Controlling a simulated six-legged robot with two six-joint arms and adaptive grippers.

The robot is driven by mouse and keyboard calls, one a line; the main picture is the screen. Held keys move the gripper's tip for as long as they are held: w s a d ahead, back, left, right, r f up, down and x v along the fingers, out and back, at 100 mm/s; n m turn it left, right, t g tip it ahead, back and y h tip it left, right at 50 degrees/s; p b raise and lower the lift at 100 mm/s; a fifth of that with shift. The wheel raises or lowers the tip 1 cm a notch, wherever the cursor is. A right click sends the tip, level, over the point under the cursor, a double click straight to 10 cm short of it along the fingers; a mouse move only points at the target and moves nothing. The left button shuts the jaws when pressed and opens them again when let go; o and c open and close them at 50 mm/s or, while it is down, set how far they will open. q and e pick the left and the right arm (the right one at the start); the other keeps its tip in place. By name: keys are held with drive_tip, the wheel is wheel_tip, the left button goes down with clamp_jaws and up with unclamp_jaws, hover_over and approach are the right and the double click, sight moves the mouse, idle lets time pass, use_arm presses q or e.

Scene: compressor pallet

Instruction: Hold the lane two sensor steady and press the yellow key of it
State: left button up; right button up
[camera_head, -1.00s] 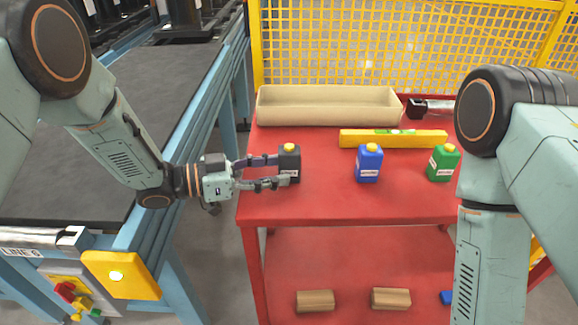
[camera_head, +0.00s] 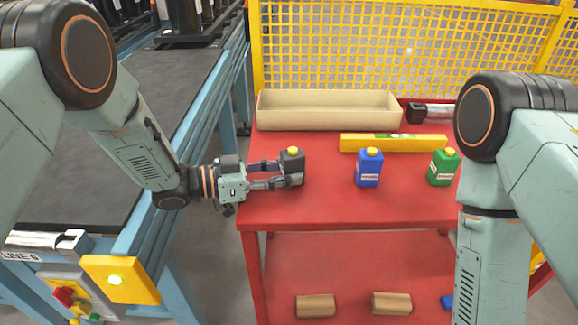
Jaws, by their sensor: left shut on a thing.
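A black box-shaped sensor (camera_head: 292,161) with a yellow key (camera_head: 292,151) on top is at the left part of the red table. My left gripper (camera_head: 280,174) is shut on it from the left, with a finger on either side. The black sensor looks slightly tilted; I cannot tell whether its base touches the table. A blue one (camera_head: 369,169) and a green one (camera_head: 443,168), each with a yellow top, stand upright to the right. Their white labels are too small to read, so I cannot tell which is lane two. My right gripper is out of view; only its arm shows.
A beige tray (camera_head: 328,124) and a yellow spirit level (camera_head: 392,144) lie at the back of the red table (camera_head: 330,205), before a yellow mesh fence (camera_head: 400,50). A conveyor (camera_head: 120,90) runs at left. The table's front middle is clear.

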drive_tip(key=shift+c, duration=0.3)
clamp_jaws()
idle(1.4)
